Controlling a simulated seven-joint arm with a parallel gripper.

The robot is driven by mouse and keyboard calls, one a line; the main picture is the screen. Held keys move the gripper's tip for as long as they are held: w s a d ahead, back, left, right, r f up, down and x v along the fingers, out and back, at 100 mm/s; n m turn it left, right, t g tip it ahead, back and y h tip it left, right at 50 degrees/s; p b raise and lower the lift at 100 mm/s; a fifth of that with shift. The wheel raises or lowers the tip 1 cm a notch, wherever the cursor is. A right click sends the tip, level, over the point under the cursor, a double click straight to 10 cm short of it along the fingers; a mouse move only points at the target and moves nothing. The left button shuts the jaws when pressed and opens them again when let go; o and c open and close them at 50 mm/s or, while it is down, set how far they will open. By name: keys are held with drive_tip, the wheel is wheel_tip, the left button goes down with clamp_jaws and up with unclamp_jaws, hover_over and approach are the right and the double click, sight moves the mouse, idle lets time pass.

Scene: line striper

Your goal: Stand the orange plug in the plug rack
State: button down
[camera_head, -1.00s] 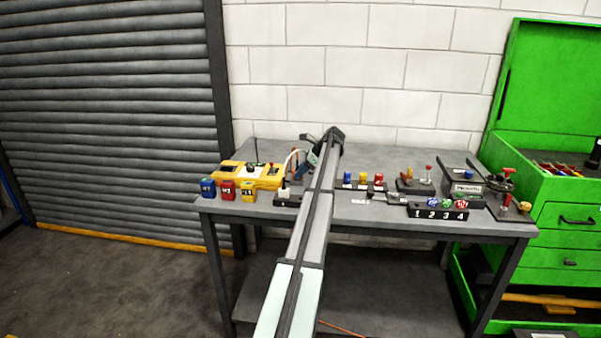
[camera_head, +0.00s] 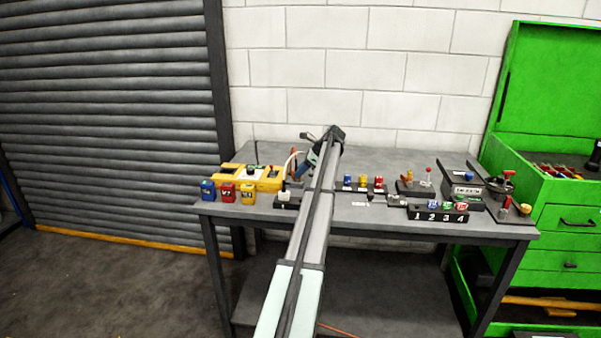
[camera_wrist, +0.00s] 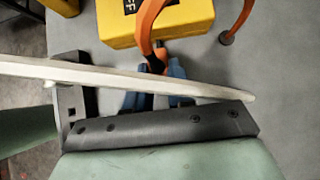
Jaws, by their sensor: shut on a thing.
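My gripper (camera_head: 302,172) is at the back left of the bench, beside the yellow box. In the wrist view its blue fingertips (camera_wrist: 160,92) are shut around the lower end of a curved orange piece, which I take for the orange plug (camera_wrist: 150,40). Its lower end is hidden between the fingers. A black holder with blue, yellow and red plug-like pieces (camera_head: 362,188) stands right of my arm. A black rack numbered 1 to 4 (camera_head: 438,216) holds blue, green and red pieces, none above the 1. I cannot tell which one is the plug rack.
The yellow box (camera_head: 258,176) lies close left of my gripper. Blue, red and yellow blocks (camera_head: 228,193) stand at the front left edge. A white cord (camera_wrist: 120,80) crosses the wrist view near the fingers. Black fixtures (camera_head: 462,198) crowd the right end.

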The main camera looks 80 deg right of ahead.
drive_tip(key=shift+r, duration=1.65)
drive_tip(key=s+a+r, duration=0.2)
drive_tip(key=a, duration=0.6)
drive_tip(key=s+a+r, duration=0.2)
drive_tip(key=s+a, duration=0.1)
drive_tip(key=a, duration=0.4)
drive_tip(key=shift+t, duration=0.3)
drive_tip(key=shift+w+f, duration=0.1)
drive_tip(key=shift+f, duration=2.75)
drive_tip(key=shift+f, duration=1.4)
drive_tip(key=c, duration=0.6)
unclamp_jaws()
drive_tip(key=shift+o, duration=0.2)
drive_tip(key=shift+r, duration=0.1)
